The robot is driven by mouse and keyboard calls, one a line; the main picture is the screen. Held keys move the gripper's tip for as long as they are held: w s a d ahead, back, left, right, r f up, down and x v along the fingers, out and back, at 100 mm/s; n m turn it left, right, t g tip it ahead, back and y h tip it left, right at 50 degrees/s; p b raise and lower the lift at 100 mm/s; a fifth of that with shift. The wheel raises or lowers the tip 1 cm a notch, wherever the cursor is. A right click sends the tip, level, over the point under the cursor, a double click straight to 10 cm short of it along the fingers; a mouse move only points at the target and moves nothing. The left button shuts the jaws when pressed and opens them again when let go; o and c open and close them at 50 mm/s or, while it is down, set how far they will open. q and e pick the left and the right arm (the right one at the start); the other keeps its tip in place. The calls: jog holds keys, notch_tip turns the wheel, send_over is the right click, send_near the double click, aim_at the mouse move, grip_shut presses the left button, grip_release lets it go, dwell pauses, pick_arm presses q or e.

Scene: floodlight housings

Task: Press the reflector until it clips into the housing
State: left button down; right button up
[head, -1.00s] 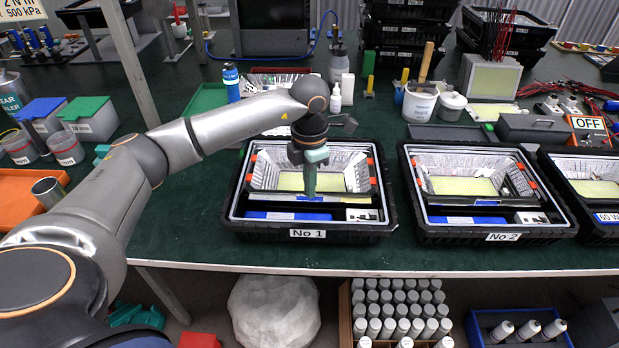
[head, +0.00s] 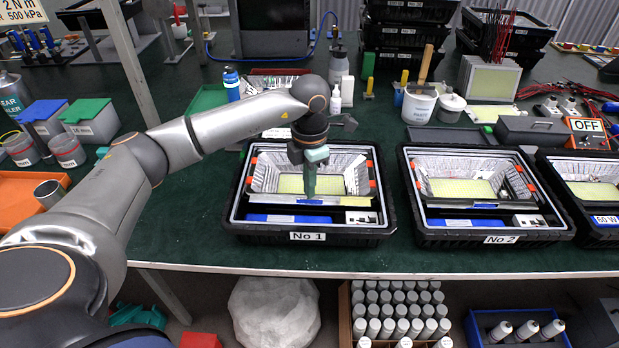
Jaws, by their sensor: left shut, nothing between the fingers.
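The silver faceted reflector (head: 350,172) sits in the black housing marked No 1 (head: 232,215), around a pale yellow panel (head: 326,184). Orange clips (head: 372,183) show at the left and right sides of the housing. My left gripper (head: 309,193) points straight down, shut and empty, over the front middle of the reflector. Its tips appear to be at the reflector's front rim, but I cannot tell for certain whether they touch. The gripper hides a part of the panel and rim. My right gripper is not in view.
A second housing marked No 2 (head: 425,233) stands to the right, with another at the right edge. A white pot (head: 419,104) and small bottles stand behind.

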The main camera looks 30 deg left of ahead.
pick_arm(q)
jog(key=shift+r+p, duration=1.85)
jog(key=shift+r, duration=1.05)
